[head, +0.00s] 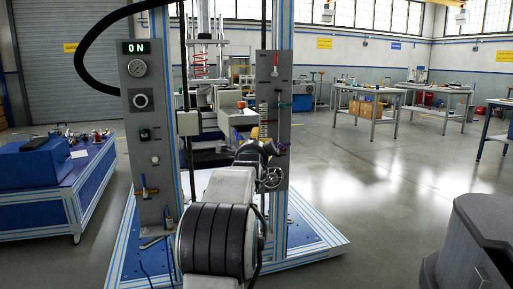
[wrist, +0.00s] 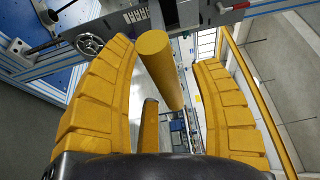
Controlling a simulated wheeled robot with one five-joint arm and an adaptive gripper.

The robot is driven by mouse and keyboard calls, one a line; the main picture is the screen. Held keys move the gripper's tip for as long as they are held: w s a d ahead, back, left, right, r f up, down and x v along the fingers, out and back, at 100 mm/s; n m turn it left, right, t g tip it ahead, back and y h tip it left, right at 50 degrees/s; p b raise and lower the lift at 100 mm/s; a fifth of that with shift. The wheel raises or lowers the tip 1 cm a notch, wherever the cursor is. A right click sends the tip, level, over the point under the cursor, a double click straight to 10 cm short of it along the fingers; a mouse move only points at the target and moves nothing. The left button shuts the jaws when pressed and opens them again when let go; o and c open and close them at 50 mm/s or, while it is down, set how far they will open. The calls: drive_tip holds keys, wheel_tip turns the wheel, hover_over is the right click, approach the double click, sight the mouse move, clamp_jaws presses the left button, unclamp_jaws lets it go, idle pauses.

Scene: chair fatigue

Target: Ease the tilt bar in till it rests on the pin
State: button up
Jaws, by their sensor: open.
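In the wrist view a thick yellow cylinder (wrist: 160,62), which looks like the grip of the tilt bar, lies between the two spread yellow fingers of my gripper (wrist: 166,52). A gap shows on each side of it, so my gripper is open around it and not clamped. A narrower yellow piece (wrist: 149,125) shows below it; I cannot tell what it belongs to. In the head view my gripper (head: 262,150) is small and dark in front of the grey panel (head: 283,85), mostly hidden by my arm. I cannot make out the pin in either view.
A handwheel (head: 270,177) sits just below my gripper and shows left of the fingers in the wrist view (wrist: 90,43). A control column (head: 148,110) reading ON stands at left. A blue bench (head: 70,180) is at far left. Open floor (head: 385,200) lies at right.

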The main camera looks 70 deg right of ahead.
drive_tip(key=shift+w+d, duration=0.15)
drive_tip(key=shift+d, duration=0.4)
drive_tip(key=shift+c, duration=0.3)
clamp_jaws()
